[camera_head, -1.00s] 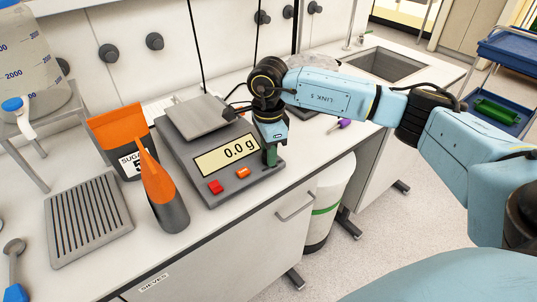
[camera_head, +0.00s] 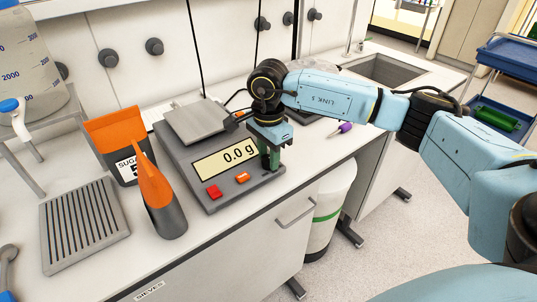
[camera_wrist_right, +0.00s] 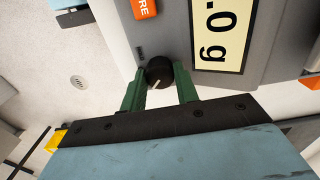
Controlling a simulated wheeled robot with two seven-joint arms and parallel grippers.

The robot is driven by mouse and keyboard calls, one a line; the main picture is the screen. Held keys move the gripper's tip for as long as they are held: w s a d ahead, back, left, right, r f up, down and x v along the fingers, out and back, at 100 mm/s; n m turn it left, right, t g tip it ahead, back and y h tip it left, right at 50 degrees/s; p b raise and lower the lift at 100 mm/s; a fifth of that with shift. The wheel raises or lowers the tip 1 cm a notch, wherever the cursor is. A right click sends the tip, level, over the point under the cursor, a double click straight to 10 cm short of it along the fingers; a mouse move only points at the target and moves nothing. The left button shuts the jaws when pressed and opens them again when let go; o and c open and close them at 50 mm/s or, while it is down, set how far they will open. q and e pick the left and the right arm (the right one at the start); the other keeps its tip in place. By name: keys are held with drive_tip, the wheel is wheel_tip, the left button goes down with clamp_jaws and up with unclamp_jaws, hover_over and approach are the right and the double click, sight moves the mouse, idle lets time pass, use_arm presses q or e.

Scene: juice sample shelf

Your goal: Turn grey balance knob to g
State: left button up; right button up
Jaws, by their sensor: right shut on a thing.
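The grey balance (camera_head: 185,165) stands on the bench with a display (camera_head: 226,158) that reads 0.0 g. Its knob (camera_wrist_right: 159,71), dark with a pale pointer line, is at the right end of the front panel. My right gripper (camera_head: 269,163) comes down over that end from above. In the right wrist view its green fingers (camera_wrist_right: 160,82) are shut on the knob, one on each side. The knob is mostly hidden by the fingers in the head view. My left gripper is not in view.
A red button (camera_head: 214,191) and an orange button (camera_head: 242,177) are left of the knob. A purple-capped item (camera_head: 345,128) lies on the right.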

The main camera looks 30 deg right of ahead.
sight(268, 158)
drive_tip(key=shift+r, duration=0.15)
drive_tip(key=o, duration=0.9)
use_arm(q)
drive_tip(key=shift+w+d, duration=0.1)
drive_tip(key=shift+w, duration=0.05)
use_arm(e)
drive_tip(key=shift+o, duration=0.3)
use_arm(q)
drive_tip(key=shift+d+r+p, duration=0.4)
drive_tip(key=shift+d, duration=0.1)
use_arm(e)
wheel_tip(268, 158, up, 13)
drive_tip(key=shift+r, duration=0.15)
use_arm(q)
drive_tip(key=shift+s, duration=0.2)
use_arm(e)
drive_tip(key=shift+s, duration=0.1)
